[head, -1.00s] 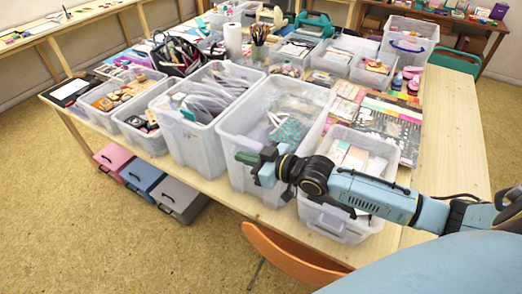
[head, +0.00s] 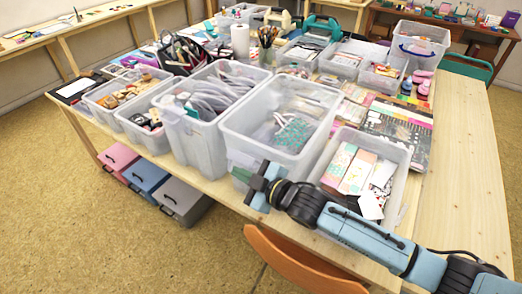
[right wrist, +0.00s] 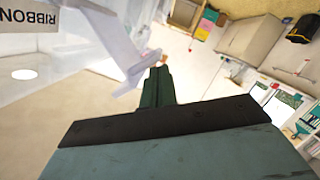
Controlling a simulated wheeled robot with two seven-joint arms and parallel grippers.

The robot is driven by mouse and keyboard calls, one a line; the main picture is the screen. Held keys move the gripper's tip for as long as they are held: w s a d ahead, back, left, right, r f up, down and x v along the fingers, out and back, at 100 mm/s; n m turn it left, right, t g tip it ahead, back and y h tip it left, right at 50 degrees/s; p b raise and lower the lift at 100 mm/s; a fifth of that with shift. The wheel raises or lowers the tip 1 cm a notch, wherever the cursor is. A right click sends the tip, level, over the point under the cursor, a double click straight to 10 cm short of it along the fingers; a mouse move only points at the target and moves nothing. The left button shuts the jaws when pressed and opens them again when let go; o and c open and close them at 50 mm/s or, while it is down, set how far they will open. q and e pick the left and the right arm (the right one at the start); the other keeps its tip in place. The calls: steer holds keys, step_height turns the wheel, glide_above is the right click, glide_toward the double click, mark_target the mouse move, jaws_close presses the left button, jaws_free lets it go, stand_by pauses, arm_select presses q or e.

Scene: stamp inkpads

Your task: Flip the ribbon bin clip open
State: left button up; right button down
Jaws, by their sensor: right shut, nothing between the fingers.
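My right gripper (head: 258,185) is shut and empty, low in front of a large clear bin (head: 262,152) near the table's front edge. In the right wrist view a clear wall carries a label reading RIBBON (right wrist: 42,38). A pale translucent clip (right wrist: 128,58) hangs beside that label, and its flared end is right at the shut fingertips (right wrist: 158,85). I cannot tell if they touch. The clip is not clear in the head view, where the gripper partly covers the bin's front. My left gripper is not in view.
A clear bin of patterned cards (head: 402,160) stands to the right, behind my right arm. Another large clear bin (head: 195,140) stands to the left. An orange chair (head: 300,262) is below the table's front edge. The table's right end (head: 465,150) is bare.

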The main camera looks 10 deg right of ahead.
steer(key=s+d+r+p, duration=0.3)
steer(key=s+d+r, duration=0.2)
steer(key=s, duration=0.4)
stand_by(0.3)
steer(key=shift+s, duration=0.1)
